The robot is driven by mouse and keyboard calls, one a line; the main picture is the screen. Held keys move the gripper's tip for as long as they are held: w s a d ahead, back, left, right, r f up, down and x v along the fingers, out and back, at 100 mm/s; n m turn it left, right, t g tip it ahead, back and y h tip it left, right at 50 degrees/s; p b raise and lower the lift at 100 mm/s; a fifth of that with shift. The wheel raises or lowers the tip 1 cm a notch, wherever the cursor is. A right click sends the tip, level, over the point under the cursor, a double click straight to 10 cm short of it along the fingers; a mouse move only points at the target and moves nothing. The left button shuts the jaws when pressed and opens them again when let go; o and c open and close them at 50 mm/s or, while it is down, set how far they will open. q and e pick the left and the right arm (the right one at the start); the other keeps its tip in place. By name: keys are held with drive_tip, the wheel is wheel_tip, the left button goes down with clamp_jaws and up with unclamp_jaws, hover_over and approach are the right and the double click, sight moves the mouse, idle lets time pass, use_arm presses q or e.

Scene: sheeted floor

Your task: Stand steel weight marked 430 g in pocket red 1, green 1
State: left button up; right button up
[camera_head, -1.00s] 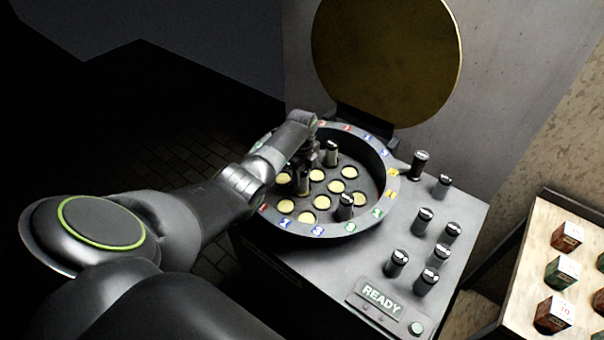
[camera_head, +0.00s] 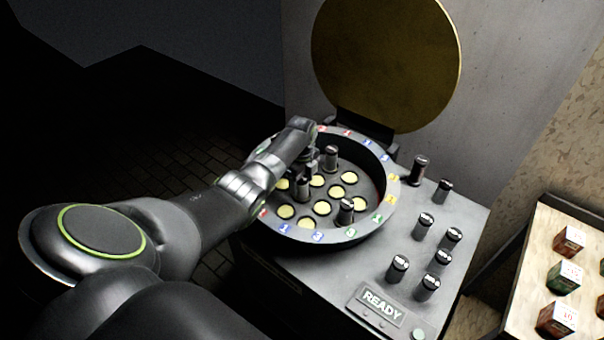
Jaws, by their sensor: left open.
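My left gripper (camera_head: 307,168) is over the left part of the round dark bowl (camera_head: 376,226), and its jaws are open. A dark steel weight (camera_head: 303,190) stands upright just below and in front of it among the pockets. Two more weights stand in the bowl, one at the back (camera_head: 331,158) and one at the front right (camera_head: 346,211). Several pockets show pale yellow discs. Coloured number tags line the rim. My arm hides the left part of the bowl and some tags. The marks on the weights are too small to read. My right gripper is not in view.
Several steel weights (camera_head: 425,223) stand on the grey deck right of the bowl. A READY sign (camera_head: 380,304) and a button (camera_head: 417,328) are at its front. The round brown lid (camera_head: 385,60) stands open behind. A tray (camera_head: 520,290) with small boxes is at the right.

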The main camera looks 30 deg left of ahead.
use_arm(q)
wheel_tip(320, 180, up, 18)
drive_tip(key=b, duration=0.1)
drive_tip(key=shift+f, duration=0.25)
